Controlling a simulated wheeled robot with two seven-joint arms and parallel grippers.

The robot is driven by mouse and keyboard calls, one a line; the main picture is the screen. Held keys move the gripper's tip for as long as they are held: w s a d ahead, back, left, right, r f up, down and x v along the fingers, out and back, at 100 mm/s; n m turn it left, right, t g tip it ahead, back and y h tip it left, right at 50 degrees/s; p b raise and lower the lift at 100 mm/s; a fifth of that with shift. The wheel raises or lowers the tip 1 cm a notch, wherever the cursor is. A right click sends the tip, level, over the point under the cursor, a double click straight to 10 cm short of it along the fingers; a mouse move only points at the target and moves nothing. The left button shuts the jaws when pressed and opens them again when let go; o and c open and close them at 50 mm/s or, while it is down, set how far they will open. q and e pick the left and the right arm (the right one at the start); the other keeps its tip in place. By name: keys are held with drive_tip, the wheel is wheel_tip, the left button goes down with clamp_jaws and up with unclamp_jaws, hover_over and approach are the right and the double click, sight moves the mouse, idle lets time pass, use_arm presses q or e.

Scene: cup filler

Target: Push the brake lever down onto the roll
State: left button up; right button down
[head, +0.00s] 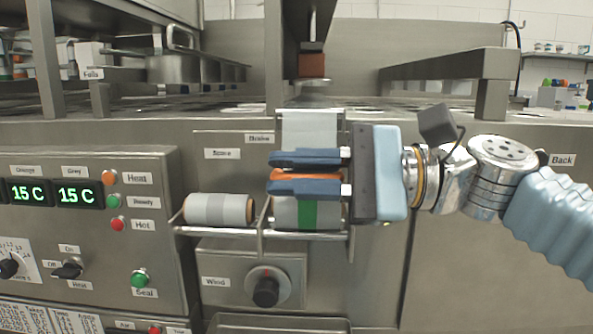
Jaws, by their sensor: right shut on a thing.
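My right gripper (310,174) comes in from the right, with its two dark blue fingers one above the other. It is shut on an orange bar, which I take for the brake lever (300,176), just below the "Brake" label. The fingers hide much of the lever. The roll (287,213), pale with a green band, sits in the wire holder right below the lower finger. Whether the lever touches the roll cannot be told. A pale film strip (310,128) rises from behind the gripper. My left gripper is not in view.
A spare grey roll (218,209) lies in the wire rack (215,232) left of the held lever. A black "Wind" knob (266,289) is below. A control panel (150,246) with displays and buttons stands at left. The front panel at lower right is bare.

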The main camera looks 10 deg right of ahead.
wheel_tip(320, 180, down, 3)
drive_tip(key=shift+r+b, duration=0.1)
drive_tip(key=shift+b, duration=0.65)
drive_tip(key=shift+a+f, duration=0.1)
drive_tip(key=shift+f, duration=0.1)
drive_tip(key=c, duration=1.2)
unclamp_jaws()
drive_tip(key=shift+o, duration=0.2)
drive_tip(key=shift+d+r, duration=0.1)
drive_tip(key=shift+d, duration=0.1)
drive_tip(key=p+v, duration=0.2)
drive_tip(key=v, duration=1.1)
drive_tip(key=shift+s+d+r, duration=0.15)
drive_tip(key=shift+s+d, duration=0.1)
